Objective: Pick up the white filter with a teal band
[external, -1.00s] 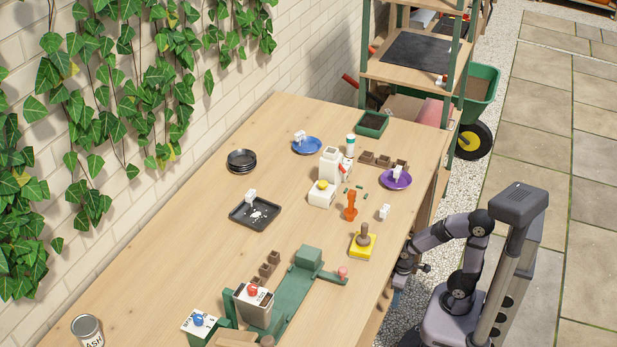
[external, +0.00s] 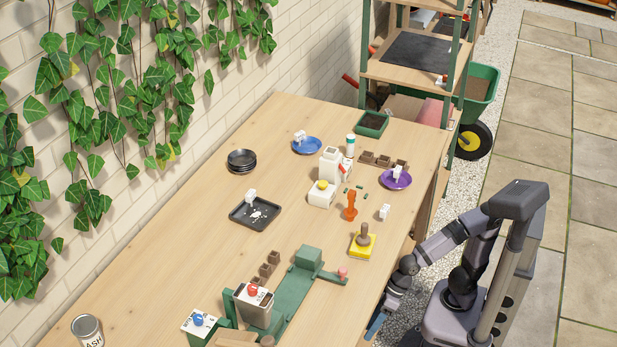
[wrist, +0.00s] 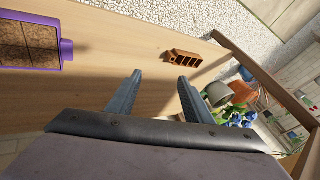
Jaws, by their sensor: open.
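A small upright white cylinder with a teal band (external: 350,145), which looks like the filter, stands toward the far right part of the table, behind a white bottle-like block. My gripper (external: 375,326) is low at the table's near right edge, far from the cylinder. In the wrist view my gripper (wrist: 160,77) has its two fingers apart with nothing between them. The cylinder does not show in the wrist view.
Between my gripper and the cylinder stand a yellow block with a brown knob (external: 363,244), an orange stamp (external: 350,207) and a purple saucer (external: 396,179). The wrist view shows a purple tray (wrist: 66,50) and a brown brick-like piece (wrist: 183,59).

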